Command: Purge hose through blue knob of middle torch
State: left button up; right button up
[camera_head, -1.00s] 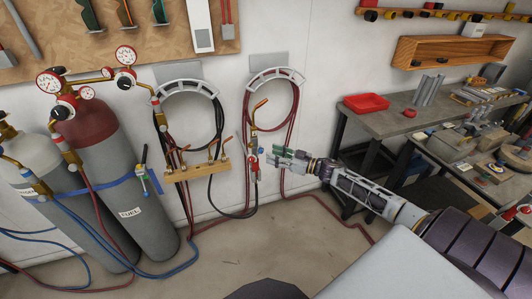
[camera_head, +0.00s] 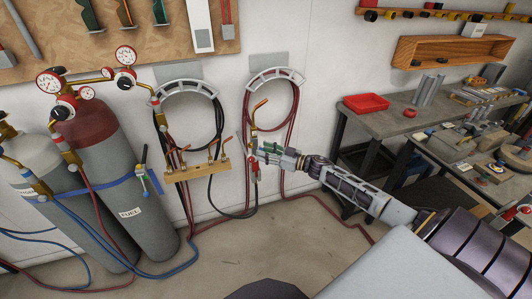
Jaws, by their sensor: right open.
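A brass torch (camera_head: 252,132) with an orange-brown tip hangs on the wall below the right-hand hose hanger. Its lower end has a red part (camera_head: 256,172) joined to the hoses. My right gripper (camera_head: 264,153) comes in from the right, with its fingers open around or just beside the torch's valve area. The blue knob is hidden behind the fingers, and I cannot tell whether they touch it. My left gripper is not in view.
A wooden rack (camera_head: 197,172) with brass fittings is on the wall to the left. Red hose (camera_head: 292,125) loops behind the torch. Gas cylinders (camera_head: 112,170) stand at left. A workbench (camera_head: 385,122) with a red tray (camera_head: 366,103) is at right.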

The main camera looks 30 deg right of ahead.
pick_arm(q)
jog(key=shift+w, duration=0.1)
pick_arm(e)
grip_shut()
